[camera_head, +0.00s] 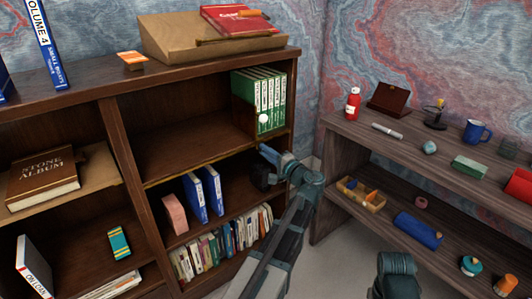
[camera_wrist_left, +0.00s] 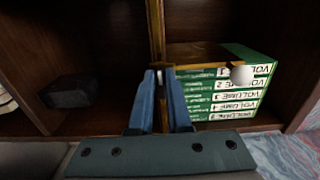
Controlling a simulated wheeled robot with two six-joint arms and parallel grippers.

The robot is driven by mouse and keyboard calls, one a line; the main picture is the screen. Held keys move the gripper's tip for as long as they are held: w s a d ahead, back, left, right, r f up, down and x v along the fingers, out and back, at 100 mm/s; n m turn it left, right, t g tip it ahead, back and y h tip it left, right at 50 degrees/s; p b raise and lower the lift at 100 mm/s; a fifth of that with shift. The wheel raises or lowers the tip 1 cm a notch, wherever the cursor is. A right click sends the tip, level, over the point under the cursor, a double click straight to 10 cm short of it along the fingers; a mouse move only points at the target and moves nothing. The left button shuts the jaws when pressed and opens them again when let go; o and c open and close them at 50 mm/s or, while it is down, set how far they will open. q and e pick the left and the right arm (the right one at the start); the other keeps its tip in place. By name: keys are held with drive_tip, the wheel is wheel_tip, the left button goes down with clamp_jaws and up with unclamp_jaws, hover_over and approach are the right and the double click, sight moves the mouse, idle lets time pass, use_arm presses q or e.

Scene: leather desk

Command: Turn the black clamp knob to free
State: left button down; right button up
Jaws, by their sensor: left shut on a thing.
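My left gripper (camera_head: 268,156) is at the front edge of the upper shelf, below the green volumes. In the left wrist view its two blue fingers (camera_wrist_left: 163,88) are closed in around a small thing in line with the brass strip (camera_wrist_left: 155,30). It fits the black clamp knob, but the fingers hide most of it and its turn cannot be read. A wooden piece (camera_wrist_left: 200,54) with a white ball (camera_wrist_left: 241,75) stands against the green volumes (camera_wrist_left: 228,97); the ball also shows in the head view (camera_head: 263,118).
A dark blocky thing (camera_wrist_left: 72,92) is in the lower compartment, close to my left gripper. The upper shelf left of the green volumes is bare. A side bench (camera_head: 352,138) with several items stands right.

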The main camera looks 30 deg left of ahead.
use_arm(q)
drive_tip(key=c, duration=0.9)
unclamp_jaws()
drive_tip(key=shift+o, duration=0.2)
drive_tip(key=v, duration=1.4)
drive_tip(key=shift+f, duration=0.15)
